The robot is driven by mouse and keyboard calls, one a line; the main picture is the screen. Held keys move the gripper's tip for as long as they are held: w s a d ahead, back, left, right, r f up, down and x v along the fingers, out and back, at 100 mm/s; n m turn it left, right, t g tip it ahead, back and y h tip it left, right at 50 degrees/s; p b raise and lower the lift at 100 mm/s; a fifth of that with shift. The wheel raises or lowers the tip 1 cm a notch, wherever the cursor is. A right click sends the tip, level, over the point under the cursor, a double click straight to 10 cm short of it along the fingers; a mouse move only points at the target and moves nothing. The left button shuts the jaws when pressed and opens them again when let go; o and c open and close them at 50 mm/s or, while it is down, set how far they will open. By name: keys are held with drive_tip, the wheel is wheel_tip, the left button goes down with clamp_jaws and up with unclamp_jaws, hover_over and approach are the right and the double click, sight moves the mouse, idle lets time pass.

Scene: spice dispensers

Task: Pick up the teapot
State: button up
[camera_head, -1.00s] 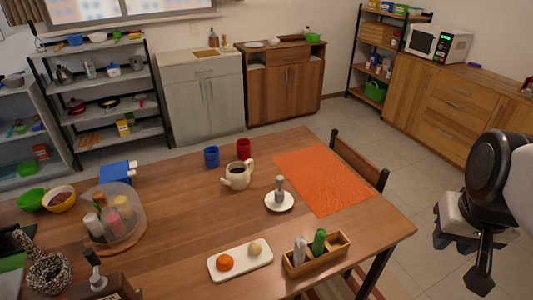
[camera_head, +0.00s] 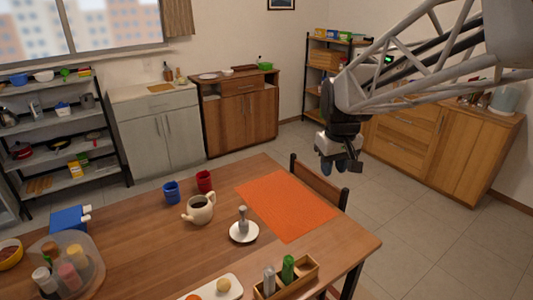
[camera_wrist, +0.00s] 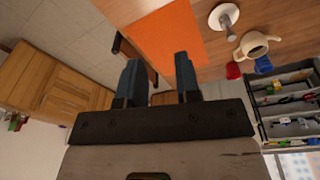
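The teapot (camera_head: 200,208) is cream, with a handle, a spout and dark contents in its open top. It stands upright on the wooden table, left of the orange mat. It also shows at the upper right of the wrist view (camera_wrist: 256,45). My gripper (camera_head: 342,168) hangs in the air beyond the right edge of the table, well to the right of the teapot. In the wrist view, my gripper (camera_wrist: 159,80) has its two dark fingers apart with nothing between them.
A blue cup (camera_head: 171,192) and a red cup (camera_head: 204,181) stand just behind the teapot. A white saucer (camera_head: 234,237) with a grinder is to its right front. The orange mat (camera_head: 287,205) lies flat and bare. A chair (camera_head: 318,185) stands at the table's right side.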

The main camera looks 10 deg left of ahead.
drive_tip(key=w+a+f+n, duration=0.2)
drive_tip(key=w+a+f, duration=0.3)
drive_tip(key=w+a, duration=0.45)
drive_tip(key=w+a+f+n, duration=0.3)
drive_tip(key=w+a+f, duration=0.2)
drive_tip(key=w+a, duration=0.45)
drive_tip(key=w+a+f+n, duration=0.1)
drive_tip(key=a+f, duration=0.5)
drive_tip(key=a, duration=0.2)
drive_tip(key=w+a+f+n+g, duration=0.1)
drive_tip(key=a+f, duration=0.5)
drive_tip(key=a, duration=0.2)
drive_tip(key=w+a+f+n, duration=0.1)
drive_tip(key=w+a+f, duration=0.1)
drive_tip(key=a+f, duration=0.4)
drive_tip(key=shift+a+f+n+g, duration=0.1)
drive_tip(key=shift+a+n+g, duration=0.25)
drive_tip(key=shift+a, duration=0.9)
drive_tip(key=shift+f, duration=1.25)
drive_tip(key=shift+f, duration=0.1)
